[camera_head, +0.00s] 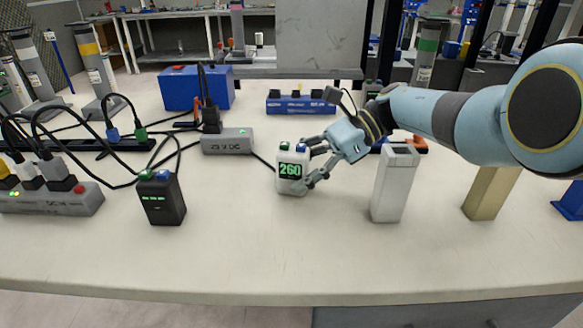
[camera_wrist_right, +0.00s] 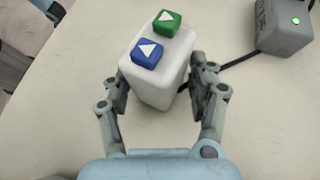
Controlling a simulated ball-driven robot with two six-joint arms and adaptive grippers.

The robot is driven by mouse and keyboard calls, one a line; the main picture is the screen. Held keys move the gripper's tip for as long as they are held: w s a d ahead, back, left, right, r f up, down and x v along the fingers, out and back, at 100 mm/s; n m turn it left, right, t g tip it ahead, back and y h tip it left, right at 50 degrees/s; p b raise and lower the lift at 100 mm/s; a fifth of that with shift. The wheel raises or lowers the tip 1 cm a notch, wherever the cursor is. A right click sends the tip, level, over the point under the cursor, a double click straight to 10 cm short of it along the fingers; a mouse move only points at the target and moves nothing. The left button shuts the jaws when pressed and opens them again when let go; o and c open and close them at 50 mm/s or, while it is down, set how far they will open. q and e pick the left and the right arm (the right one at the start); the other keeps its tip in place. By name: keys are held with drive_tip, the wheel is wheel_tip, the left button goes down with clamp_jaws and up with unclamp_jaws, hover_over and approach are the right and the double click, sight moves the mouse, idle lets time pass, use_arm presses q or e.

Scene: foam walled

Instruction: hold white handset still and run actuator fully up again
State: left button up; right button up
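The white handset (camera_head: 284,182) stands upright near the middle of the table, with a green "260" on its dark display. It has a green button and a blue button on top; in the wrist view the blue button (camera_wrist_right: 147,52) is nearer my wrist and the green button (camera_wrist_right: 166,22) farther. My right gripper (camera_head: 312,167) reaches it from the right. My left gripper is not in view. I cannot tell which thing is the actuator.
A white-grey column (camera_head: 392,190) and a beige column (camera_head: 488,192) stand to the right. A black box (camera_head: 162,205), a power strip (camera_head: 60,203), a grey supply box (camera_head: 228,141) and cables crowd the left. A blue case (camera_head: 180,88) stands behind. The front table strip is clear.

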drive_tip(key=shift+c, duration=0.6)
drive_tip(key=shift+c, duration=1.2)
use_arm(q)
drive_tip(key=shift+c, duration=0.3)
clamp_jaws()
